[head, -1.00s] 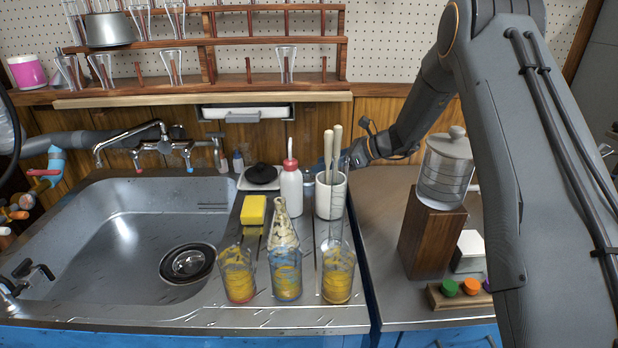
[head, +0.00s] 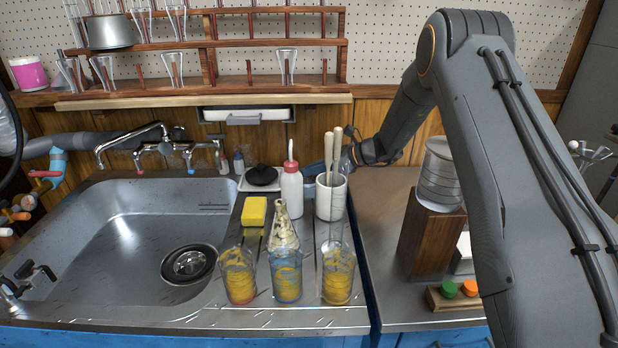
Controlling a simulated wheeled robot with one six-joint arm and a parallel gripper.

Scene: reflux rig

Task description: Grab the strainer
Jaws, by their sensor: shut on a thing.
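A round metal drain strainer with a black rim (head: 189,264) sits in the floor of the sink (head: 110,225). It is the only strainer I can make out. My gripper (head: 322,168) is at the back of the counter, to the right of the strainer and well apart from it. It is partly hidden behind a white cup (head: 331,200) of wooden-handled tools (head: 333,150) and a white bottle with a red top (head: 291,187). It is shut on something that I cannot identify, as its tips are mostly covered.
Three glasses with yellow contents (head: 287,277) stand at the counter front. A yellow sponge (head: 254,211) and a black round thing on a white dish (head: 262,176) lie beside the sink. A jar (head: 440,175) on a wooden block (head: 425,240) stands close to my arm.

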